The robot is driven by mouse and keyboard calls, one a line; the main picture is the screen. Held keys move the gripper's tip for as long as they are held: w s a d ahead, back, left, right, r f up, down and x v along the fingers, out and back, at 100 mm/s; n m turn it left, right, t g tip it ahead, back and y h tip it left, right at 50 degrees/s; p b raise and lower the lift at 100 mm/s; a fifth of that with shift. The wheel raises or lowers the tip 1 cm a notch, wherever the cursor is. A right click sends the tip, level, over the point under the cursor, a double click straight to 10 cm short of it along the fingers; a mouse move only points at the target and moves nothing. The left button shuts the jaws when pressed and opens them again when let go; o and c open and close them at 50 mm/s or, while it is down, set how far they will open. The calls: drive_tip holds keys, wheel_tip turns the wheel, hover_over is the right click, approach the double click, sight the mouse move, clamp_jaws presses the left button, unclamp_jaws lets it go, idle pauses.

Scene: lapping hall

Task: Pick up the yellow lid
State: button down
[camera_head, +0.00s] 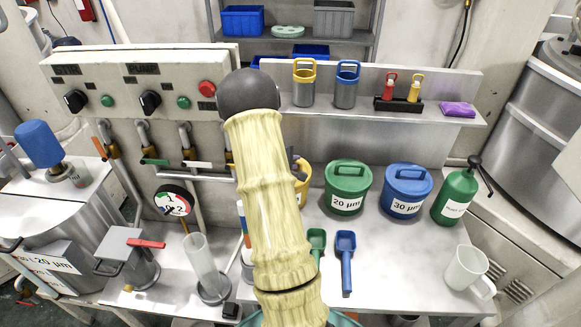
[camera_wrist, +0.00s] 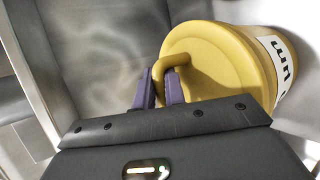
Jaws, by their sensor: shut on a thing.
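The yellow lid (camera_wrist: 218,58) is round with a looped yellow handle, and fills the upper right of the wrist view. It sits on a yellow bucket (camera_wrist: 287,62) with a white label whose visible part ends in "µm". My gripper (camera_wrist: 162,84) has its two purple fingers shut on the lid's handle, one on each side. In the head view my arm hides the gripper and most of the bucket; a yellow edge (camera_head: 302,183) shows just right of the arm. I cannot tell whether the lid is fully seated.
A green 20 µm bucket (camera_head: 347,190) and a blue 30 µm bucket (camera_head: 405,193) stand to the right. A green scoop (camera_head: 316,243) and a blue scoop (camera_head: 346,262) lie in front. A green pump bottle (camera_head: 455,197) and white jug (camera_head: 466,272) stand at the right.

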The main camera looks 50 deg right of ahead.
wheel_tip(320, 180, up, 10)
drive_tip(key=shift+p, duration=0.75)
drive_tip(key=shift+w, duration=0.1)
drive_tip(key=shift+s, duration=0.25)
drive_tip(key=shift+w, duration=0.1)
